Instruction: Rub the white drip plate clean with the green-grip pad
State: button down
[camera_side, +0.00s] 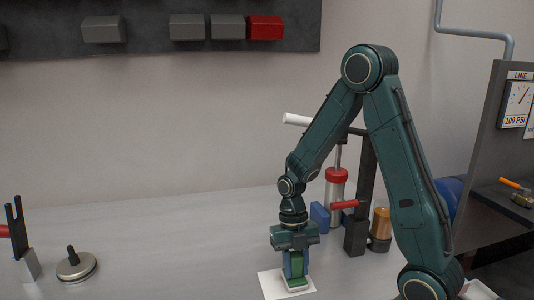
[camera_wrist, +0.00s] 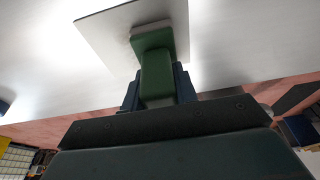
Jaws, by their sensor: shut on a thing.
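The white drip plate (camera_side: 271,284) lies flat on the pale bench, low in the middle of the side view. In the wrist view the drip plate (camera_wrist: 104,34) fills the upper part. The green-grip pad (camera_side: 295,281) is upright on the plate, its pale base seeming to touch the surface. My gripper (camera_side: 294,264) points down over the plate and is shut on the green grip. In the wrist view the green-grip pad (camera_wrist: 156,72) stands between my dark fingers. The plate area under the pad is hidden.
A press-like tool with a red collar (camera_side: 337,176) and a blue block (camera_side: 320,216) stand behind my gripper. An amber jar (camera_side: 380,226) is to the right. A round lidded metal piece (camera_side: 76,266) and a black fork-shaped holder (camera_side: 19,240) stand left. The bench between is clear.

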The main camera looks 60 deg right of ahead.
jog(key=shift+w+a, duration=1.6)
jog(key=shift+a, duration=0.05)
jog(key=shift+s+d, duration=2.8)
jog(key=shift+d+r, duration=0.1)
jog(key=shift+r, duration=0.05)
notch_tip(320, 180, up, 8)
